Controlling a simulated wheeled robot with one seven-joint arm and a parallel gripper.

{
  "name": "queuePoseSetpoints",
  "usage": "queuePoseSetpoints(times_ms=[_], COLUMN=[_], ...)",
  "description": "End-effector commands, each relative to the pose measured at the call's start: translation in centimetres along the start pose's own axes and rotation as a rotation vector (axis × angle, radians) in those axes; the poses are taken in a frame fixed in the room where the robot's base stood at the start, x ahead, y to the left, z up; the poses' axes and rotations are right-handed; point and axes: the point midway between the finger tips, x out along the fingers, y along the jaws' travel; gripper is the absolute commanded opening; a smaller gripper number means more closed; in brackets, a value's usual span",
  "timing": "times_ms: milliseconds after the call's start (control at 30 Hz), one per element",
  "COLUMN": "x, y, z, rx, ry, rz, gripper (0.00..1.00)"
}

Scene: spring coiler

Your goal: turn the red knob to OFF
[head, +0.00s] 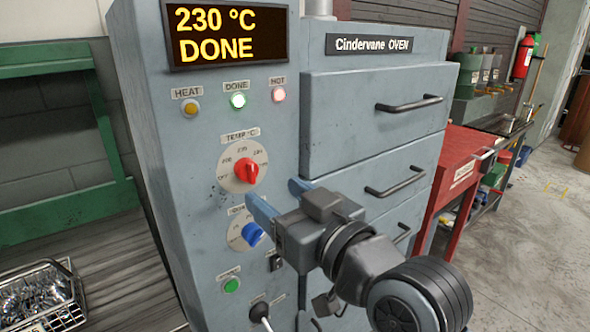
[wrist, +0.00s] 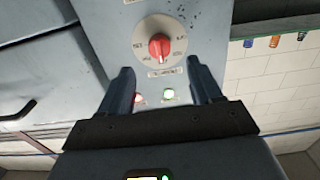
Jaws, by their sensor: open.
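The red knob (head: 246,173) sits on a white TEMP °C dial on the oven's grey front panel. OFF is at the dial's lower left, with temperature numbers around the top. The knob's mark seems to point near the top, around 230, but it is small. In the wrist view the red knob (wrist: 159,46) appears ahead, beyond and between the fingertips. My gripper (head: 270,190) is open, its two blue-grey fingers apart, just below and right of the knob in the head view. It also shows in the wrist view (wrist: 160,75). Nothing is between the fingers.
A blue knob (head: 253,234) is below, partly behind my gripper. A green button (head: 232,285) and a black lever (head: 260,311) are lower. The display (head: 228,33) reads 230 °C DONE; the DONE (head: 238,100) and HOT lamps glow. Drawer handles (head: 408,104) stick out at right.

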Motion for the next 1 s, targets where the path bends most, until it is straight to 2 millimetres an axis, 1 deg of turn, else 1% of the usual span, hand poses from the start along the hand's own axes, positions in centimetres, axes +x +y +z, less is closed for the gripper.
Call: queuePoseSetpoints(times_ms=[167,400,533,700,933,967,1000], x=[1.6,5.4,6.8,7.7,7.8,7.8,7.8], y=[0.0,-0.1,0.0,0.0,0.0,0.0,0.0], z=[-0.3,-0.3,-0.2,-0.1,-0.1,-0.1,-0.1], rx=[-0.002,-0.002,-0.001,-0.001,-0.001,-0.001,-0.001], ry=[-0.001,-0.001,-0.001,0.000,0.000,0.000,0.000], rz=[-0.003,-0.002,-0.001,-0.001,0.000,0.000,0.000], gripper=[0.64,0.64,0.64,0.64,0.64,0.63,0.59])
